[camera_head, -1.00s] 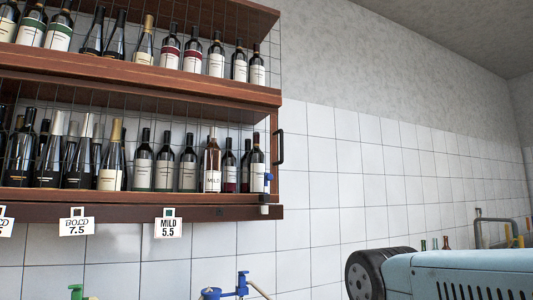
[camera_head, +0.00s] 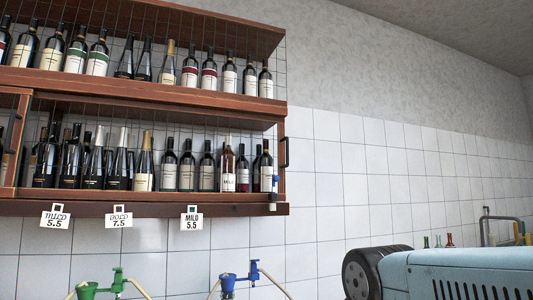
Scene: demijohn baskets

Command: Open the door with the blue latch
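The small blue latch (camera_head: 275,184) sits at the lower right corner of the lower shelf bay of a brown wooden wine rack. A wire-mesh door (camera_head: 210,135) covers the front of this bay and appears shut. A dark handle (camera_head: 286,152) stands on its right edge. Wine bottles show behind the mesh, among them a pale-labelled one marked MILD (camera_head: 228,168). My gripper is out of view.
Price tags hang under the rack, including a MILD 5.5 tag (camera_head: 191,217) and a BOLD 7.5 tag (camera_head: 119,216). Blue (camera_head: 241,279) and green (camera_head: 100,286) tap fittings with hoses stand below. Tiled wall right of the rack is bare.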

